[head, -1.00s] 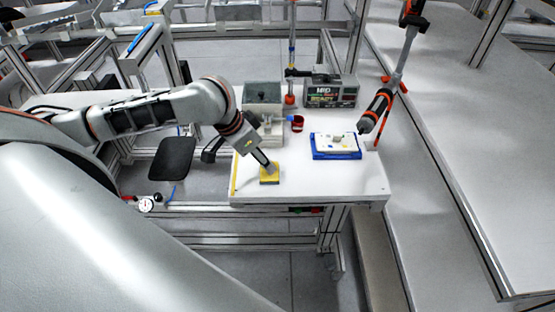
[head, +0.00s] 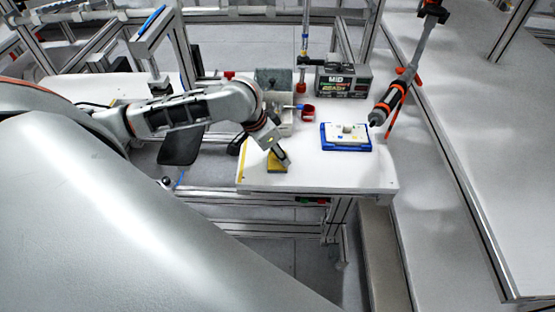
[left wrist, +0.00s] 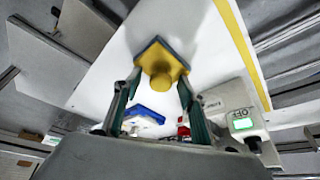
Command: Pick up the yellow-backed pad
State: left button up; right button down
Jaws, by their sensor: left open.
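The yellow-backed pad (head: 277,167) lies near the front left of the white worktable. In the left wrist view it shows as a yellow square (left wrist: 157,50) with a dark blue edge and a round yellow knob. My left gripper (head: 284,161) is right at the pad in the head view and hides part of it. In the left wrist view the fingers of my left gripper (left wrist: 157,88) are apart, with the knob between or just beyond their tips. I cannot tell whether they touch it. My right gripper is not in view.
A blue tray (head: 326,147) with a white piece stands right of the pad. A red cup (head: 308,113), a grey bin (head: 272,77) and a display box (head: 343,80) stand behind. A tool (head: 388,104) hangs at the right. The table's front middle is clear.

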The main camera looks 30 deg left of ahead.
pick_arm(q)
grip_shut()
jog(key=shift+r, duration=0.15)
notch_tip(320, 180, up, 20)
dwell(0.5)
jog(key=c, duration=1.1)
grip_release()
